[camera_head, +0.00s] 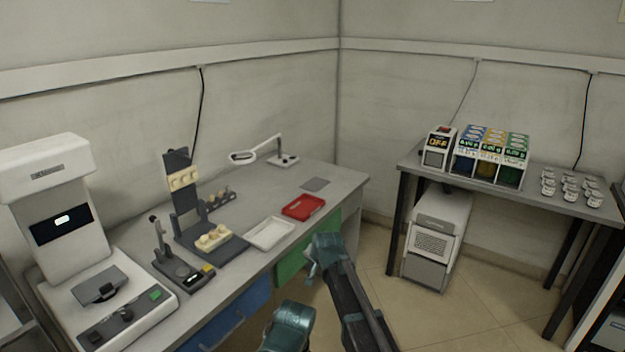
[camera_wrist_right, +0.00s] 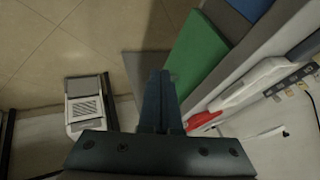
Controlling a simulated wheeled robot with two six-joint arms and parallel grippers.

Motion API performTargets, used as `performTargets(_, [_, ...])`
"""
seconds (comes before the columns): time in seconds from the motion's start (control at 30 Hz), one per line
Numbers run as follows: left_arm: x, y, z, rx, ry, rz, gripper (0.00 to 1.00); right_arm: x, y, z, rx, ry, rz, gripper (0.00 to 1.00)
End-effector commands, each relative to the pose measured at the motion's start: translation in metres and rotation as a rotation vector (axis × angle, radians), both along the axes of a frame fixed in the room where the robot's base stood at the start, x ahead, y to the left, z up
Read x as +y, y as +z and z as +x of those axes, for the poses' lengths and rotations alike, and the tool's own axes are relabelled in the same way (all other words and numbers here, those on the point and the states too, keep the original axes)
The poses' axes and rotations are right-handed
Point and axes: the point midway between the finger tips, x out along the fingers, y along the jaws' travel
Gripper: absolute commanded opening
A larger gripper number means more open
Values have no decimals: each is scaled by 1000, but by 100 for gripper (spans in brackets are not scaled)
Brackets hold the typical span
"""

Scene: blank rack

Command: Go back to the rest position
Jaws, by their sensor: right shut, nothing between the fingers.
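My right gripper (camera_wrist_right: 158,75) shows in the right wrist view with its two dark fingers together and nothing between them. It hangs free in the air over the floor, apart from the furniture. In the head view my right arm reaches up from the bottom edge to a teal part in front of the workbench; the fingertips cannot be made out there. Another teal part of mine shows at the bottom edge. The fingers of my left gripper do not show in either view.
The workbench (camera_head: 345,182) carries a white machine (camera_head: 60,220), a white tray (camera_head: 270,233) and a red tray (camera_head: 303,207). Its green drawer front (camera_wrist_right: 198,58) is near my right gripper. A side table (camera_head: 440,172) with coloured boxes stands right, a white floor unit (camera_head: 436,240) beneath.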

Motion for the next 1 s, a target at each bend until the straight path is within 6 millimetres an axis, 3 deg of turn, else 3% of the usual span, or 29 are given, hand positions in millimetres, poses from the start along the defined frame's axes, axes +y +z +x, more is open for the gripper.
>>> performTargets(0.2, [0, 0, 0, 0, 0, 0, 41, -84, -21, -111, 160, 129, -165, 0])
performTargets(0.3, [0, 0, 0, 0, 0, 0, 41, -111, -28, -153, 234, 197, -219, 0])
performTargets(0.5, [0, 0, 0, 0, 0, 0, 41, -144, -34, -216, 340, 299, -276, 0])
performTargets(0.8, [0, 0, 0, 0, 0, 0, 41, -175, -39, -294, 465, 423, -315, 0])
performTargets(1.0, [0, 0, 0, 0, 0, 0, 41, -143, -39, -303, 490, 514, -354, 0])
